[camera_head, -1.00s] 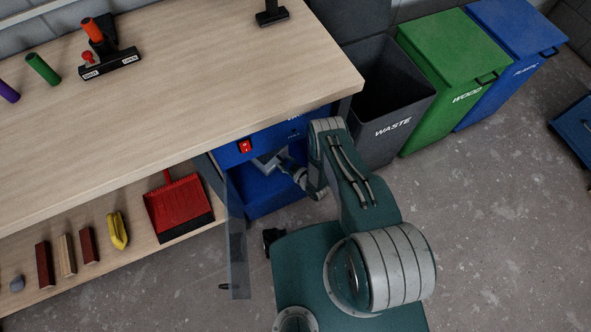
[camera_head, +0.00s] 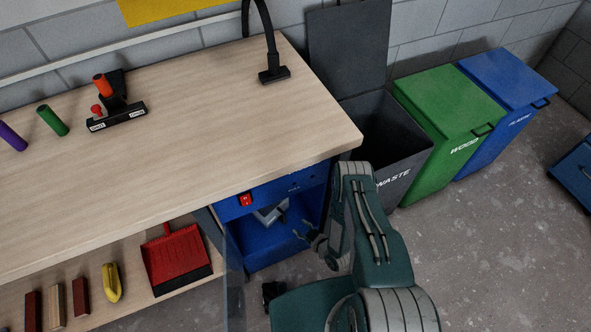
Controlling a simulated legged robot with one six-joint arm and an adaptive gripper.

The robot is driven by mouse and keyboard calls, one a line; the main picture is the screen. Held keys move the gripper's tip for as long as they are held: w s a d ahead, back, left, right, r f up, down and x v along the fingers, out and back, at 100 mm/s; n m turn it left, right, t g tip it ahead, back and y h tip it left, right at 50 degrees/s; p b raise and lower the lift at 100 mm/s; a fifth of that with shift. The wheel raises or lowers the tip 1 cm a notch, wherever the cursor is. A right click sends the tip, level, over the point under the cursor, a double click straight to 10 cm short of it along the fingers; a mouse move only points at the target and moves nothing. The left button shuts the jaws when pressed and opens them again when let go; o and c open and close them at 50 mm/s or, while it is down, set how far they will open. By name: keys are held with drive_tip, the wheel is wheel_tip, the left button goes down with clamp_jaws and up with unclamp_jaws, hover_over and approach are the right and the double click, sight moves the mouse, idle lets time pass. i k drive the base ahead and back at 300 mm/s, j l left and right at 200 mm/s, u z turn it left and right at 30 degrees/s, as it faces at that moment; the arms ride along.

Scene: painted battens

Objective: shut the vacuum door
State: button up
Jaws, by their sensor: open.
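The blue vacuum (camera_head: 262,240) stands under the right end of the bench, with a red switch (camera_head: 246,200) on its front. Its see-through door (camera_head: 233,285) hangs open at the left side, swung out towards me, and its lower end is cut off by the picture edge. A grey metal piece (camera_head: 272,213) sits inside the vacuum's opening. My gripper (camera_head: 304,231) is open in front of the right part of the opening, apart from the door. I see nothing between its fingers.
The wooden bench top (camera_head: 200,130) overhangs the vacuum. The shelf below holds a red dustpan (camera_head: 172,258) and a yellow item (camera_head: 112,283), left of the door. Grey floor (camera_head: 470,270) is free at the right.

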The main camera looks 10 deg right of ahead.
sight(236, 313)
drive_tip(key=k+l, duration=0.8)
drive_tip(key=k, duration=0.05)
